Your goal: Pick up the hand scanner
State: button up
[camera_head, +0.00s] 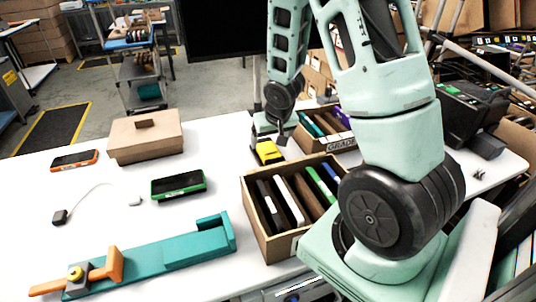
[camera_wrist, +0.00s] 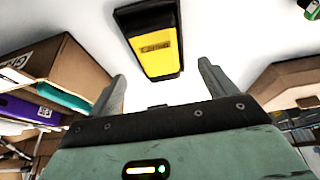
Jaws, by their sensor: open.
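A yellow and black device (camera_head: 267,152), which looks like the hand scanner, lies on the white table behind the front carton. In the wrist view the same hand scanner (camera_wrist: 158,45) lies at the top middle, its yellow face up, beyond my fingertips. My gripper (camera_wrist: 161,75) is open, with its two fingers spread and nothing between them. In the head view my gripper (camera_head: 272,128) hangs close to the scanner, partly hidden by its own wrist. I cannot tell the exact height of the fingers above the table.
A carton of upright devices (camera_head: 256,222) stands in front of the scanner; another carton (camera_head: 340,146) stands to its right. A closed brown box (camera_head: 145,142), an orange-edged phone (camera_head: 75,159), a green-edged phone (camera_head: 178,186) and a teal fixture (camera_head: 150,262) lie left. The table between is clear.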

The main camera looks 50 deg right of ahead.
aim_at(268, 148)
jog(key=shift+x, duration=2.65)
jog(key=shift+w+d+r, duration=0.15)
jog(key=shift+w+d, duration=0.05)
jog(key=c, duration=1)
